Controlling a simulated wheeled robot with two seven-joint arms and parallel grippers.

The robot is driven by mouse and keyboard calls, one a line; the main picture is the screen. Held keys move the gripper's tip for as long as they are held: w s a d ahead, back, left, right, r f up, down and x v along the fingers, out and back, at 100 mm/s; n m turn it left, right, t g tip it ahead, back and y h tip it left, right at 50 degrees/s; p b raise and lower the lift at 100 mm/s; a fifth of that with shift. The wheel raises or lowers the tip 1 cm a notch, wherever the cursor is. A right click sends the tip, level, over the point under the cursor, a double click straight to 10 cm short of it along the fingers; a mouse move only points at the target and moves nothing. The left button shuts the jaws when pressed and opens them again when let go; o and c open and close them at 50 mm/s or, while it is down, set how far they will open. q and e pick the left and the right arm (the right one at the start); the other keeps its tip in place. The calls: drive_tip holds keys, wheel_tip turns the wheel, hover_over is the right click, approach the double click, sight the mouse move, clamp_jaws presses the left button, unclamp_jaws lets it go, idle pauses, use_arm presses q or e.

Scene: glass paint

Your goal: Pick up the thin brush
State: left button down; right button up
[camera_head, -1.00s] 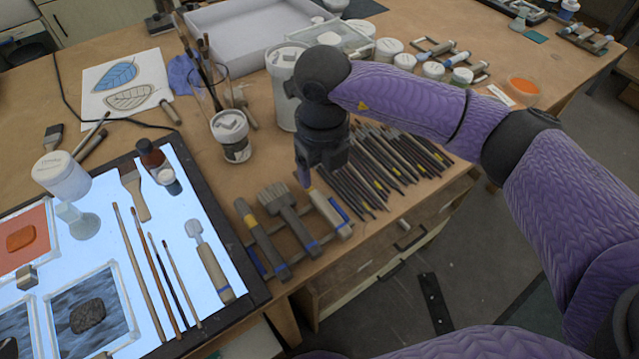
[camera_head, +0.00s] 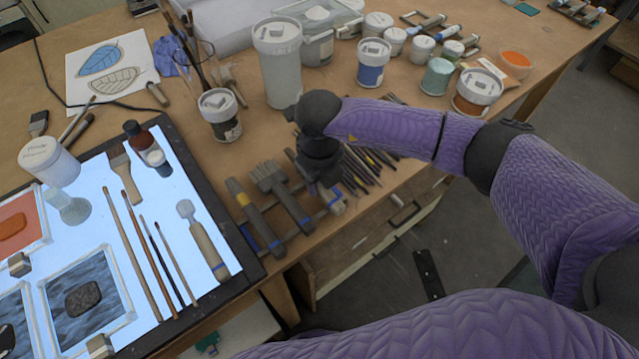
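Slender brushes lie side by side on the lit panel (camera_head: 97,205) at the left: a longer wooden one (camera_head: 133,252), a thin dark-handled one (camera_head: 162,262) and a short thin one (camera_head: 177,263). I cannot tell which one the task names. My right gripper (camera_head: 325,188) points down over the wooden table, right of the lit panel. It is above the edge of a row of dark slim tools (camera_head: 365,165), partly hiding them. Its fingers are dark and small, so their opening is unclear, and I see nothing held. My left gripper is out of view.
Wide brushes (camera_head: 255,215) and a clamp-like tool (camera_head: 333,199) lie beside the gripper. A tall white jar (camera_head: 280,70), a small jar (camera_head: 222,118) and a glass of brushes (camera_head: 195,62) stand behind. Several paint pots (camera_head: 373,62) stand at the back right.

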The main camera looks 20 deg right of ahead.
sight(319, 184)
clamp_jaws()
wheel_tip(319, 184, up, 10)
drive_tip(key=p, duration=0.1)
idle(0.5)
